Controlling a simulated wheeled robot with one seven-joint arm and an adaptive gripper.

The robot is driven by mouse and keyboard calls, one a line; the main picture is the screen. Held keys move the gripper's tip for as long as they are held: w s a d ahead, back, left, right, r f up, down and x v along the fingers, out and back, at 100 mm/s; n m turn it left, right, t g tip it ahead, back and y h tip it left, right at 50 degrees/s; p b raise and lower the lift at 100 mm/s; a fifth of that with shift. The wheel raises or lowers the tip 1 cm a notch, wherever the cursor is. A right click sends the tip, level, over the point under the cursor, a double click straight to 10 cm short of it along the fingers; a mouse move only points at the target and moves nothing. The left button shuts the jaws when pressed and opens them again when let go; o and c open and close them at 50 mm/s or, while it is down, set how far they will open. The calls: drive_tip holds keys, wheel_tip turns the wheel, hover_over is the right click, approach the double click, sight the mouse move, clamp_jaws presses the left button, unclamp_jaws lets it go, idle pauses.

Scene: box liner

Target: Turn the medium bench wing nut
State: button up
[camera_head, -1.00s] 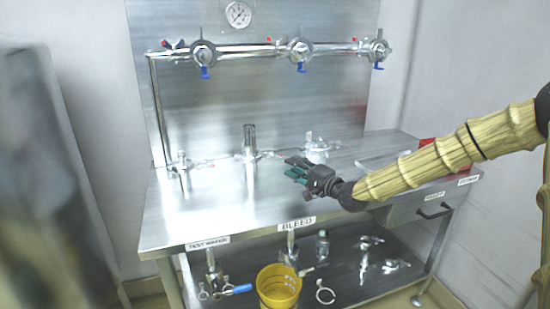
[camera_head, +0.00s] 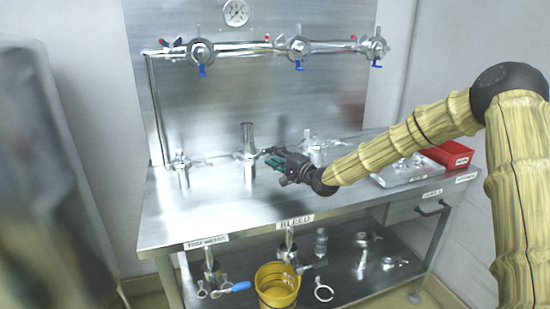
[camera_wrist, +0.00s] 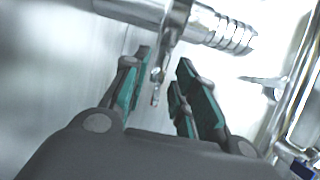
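Three metal fittings stand on the steel bench. The middle fitting (camera_head: 247,141) is a tall upright tube with a clamp partway up, and my gripper (camera_head: 268,160) is just right of it. In the wrist view, the clamped tube (camera_wrist: 225,32) crosses the top of the picture. A small wing nut on its bolt (camera_wrist: 157,76) shows between my two green-padded fingers (camera_wrist: 163,60). The fingers are open, with visible gaps on both sides of the nut. The head view is too small to show the nut clearly.
The left fitting (camera_head: 181,168) and right fitting (camera_head: 316,150) stand on the bench (camera_head: 215,215). A tray of parts (camera_head: 405,178) and red bin (camera_head: 450,154) are at the right. A valved pipe (camera_head: 250,49) runs along the back. A yellow bucket (camera_head: 277,287) is below in front.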

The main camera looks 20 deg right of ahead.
drive_tip(key=shift+c, duration=0.4)
clamp_jaws()
